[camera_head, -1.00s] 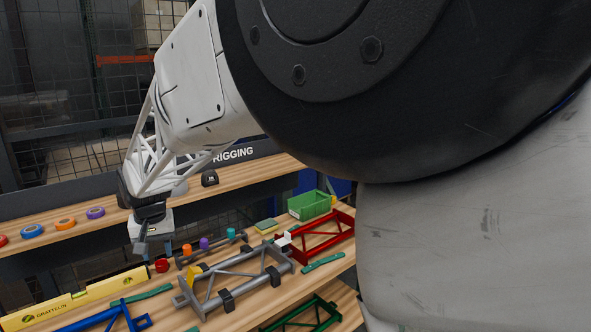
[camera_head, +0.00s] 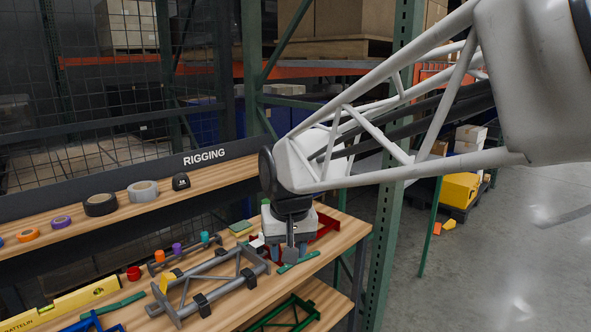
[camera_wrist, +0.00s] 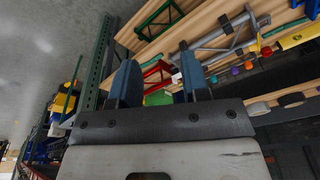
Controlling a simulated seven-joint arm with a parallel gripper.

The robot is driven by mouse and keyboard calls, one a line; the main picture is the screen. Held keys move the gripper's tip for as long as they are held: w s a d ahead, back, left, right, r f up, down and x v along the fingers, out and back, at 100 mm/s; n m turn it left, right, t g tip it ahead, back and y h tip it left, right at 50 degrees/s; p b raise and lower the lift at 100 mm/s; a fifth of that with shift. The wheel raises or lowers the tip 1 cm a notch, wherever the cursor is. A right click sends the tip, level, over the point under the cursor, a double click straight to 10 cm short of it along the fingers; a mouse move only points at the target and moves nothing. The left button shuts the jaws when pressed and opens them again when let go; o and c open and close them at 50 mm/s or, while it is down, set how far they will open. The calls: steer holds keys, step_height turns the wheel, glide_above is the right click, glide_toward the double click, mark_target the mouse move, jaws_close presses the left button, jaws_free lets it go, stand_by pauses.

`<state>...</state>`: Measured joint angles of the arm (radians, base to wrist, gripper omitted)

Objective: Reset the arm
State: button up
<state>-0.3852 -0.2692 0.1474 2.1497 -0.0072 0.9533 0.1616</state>
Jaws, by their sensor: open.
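My gripper (camera_head: 288,255) hangs at the right end of the workbench, in front of the red frame (camera_head: 325,224), at the end of my white lattice arm. In the wrist view my gripper (camera_wrist: 158,75) has its two blue-grey fingers apart with nothing held between them. Beyond them in that view are the red frame (camera_wrist: 158,70) and a green bin (camera_wrist: 158,98). In the head view my gripper hides part of the red frame, and whether it touches anything there is unclear.
The bench holds a grey frame (camera_head: 212,288) with black straps, a yellow level (camera_head: 60,305) and small coloured pieces. Tape rolls (camera_head: 101,204) line the upper shelf. A green frame (camera_head: 290,314) lies lower down. A green rack post (camera_head: 392,200) stands right of the bench, with open floor beyond.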

steer(key=s+d+f+m, duration=0.1)
steer(key=s+d+f, duration=0.1)
steer(key=s+d, duration=0.7)
steer(key=s+d+f+m+t, duration=0.1)
steer(key=s+d+f, duration=0.1)
steer(key=s+d, duration=0.8)
steer(key=shift+s+d+f+m+h, duration=0.2)
steer(key=shift+d+f+m+h, duration=0.15)
steer(key=shift+d, duration=0.2)
